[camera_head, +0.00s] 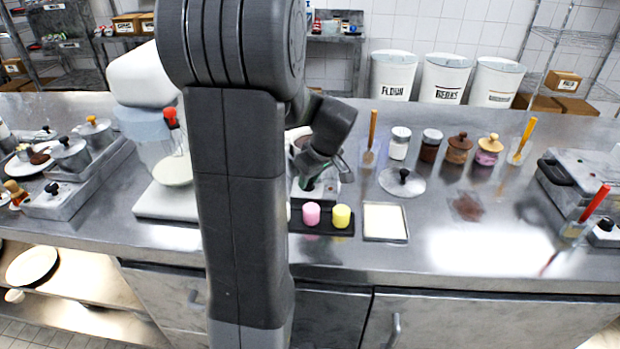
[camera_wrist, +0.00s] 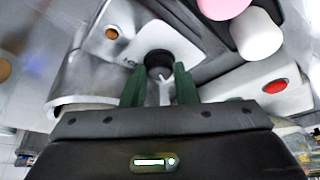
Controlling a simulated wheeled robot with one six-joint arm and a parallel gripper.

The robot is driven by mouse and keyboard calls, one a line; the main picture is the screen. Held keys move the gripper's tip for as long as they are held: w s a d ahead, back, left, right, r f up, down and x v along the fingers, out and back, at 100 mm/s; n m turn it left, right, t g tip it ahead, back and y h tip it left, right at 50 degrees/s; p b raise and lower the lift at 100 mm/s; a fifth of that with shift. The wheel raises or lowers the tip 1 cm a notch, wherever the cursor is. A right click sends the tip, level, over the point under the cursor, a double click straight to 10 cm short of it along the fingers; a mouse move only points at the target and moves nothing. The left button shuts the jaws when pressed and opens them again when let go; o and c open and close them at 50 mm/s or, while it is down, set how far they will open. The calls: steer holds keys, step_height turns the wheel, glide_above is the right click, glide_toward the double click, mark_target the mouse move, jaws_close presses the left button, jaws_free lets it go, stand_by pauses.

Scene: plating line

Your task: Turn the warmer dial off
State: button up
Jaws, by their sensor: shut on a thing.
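The warmer's black dial (camera_wrist: 158,63) sits on the pale front panel (camera_wrist: 128,50) of the warmer, beside a small printed mark and an orange lamp (camera_wrist: 111,33). A white pointer or stem shows just below the dial in the wrist view. My gripper (camera_wrist: 160,70) has its two green fingers on either side of the dial, shut on it. In the head view my gripper (camera_head: 308,183) reaches down at the front of the warmer (camera_head: 327,190). There the dial is hidden, and my arm covers much of the warmer. The dial's exact setting cannot be read.
A pink cylinder (camera_head: 311,214) and a yellow cylinder (camera_head: 342,215) stand on a dark tray (camera_head: 327,232) close to my gripper. A flat white-filled tray (camera_head: 385,222) lies to the right. A lid (camera_head: 402,182) and several jars stand behind.

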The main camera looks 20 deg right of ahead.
steer(key=o, duration=1)
steer(key=v, duration=1.4)
steer(key=shift+w, duration=0.1)
steer(key=x, duration=1.4)
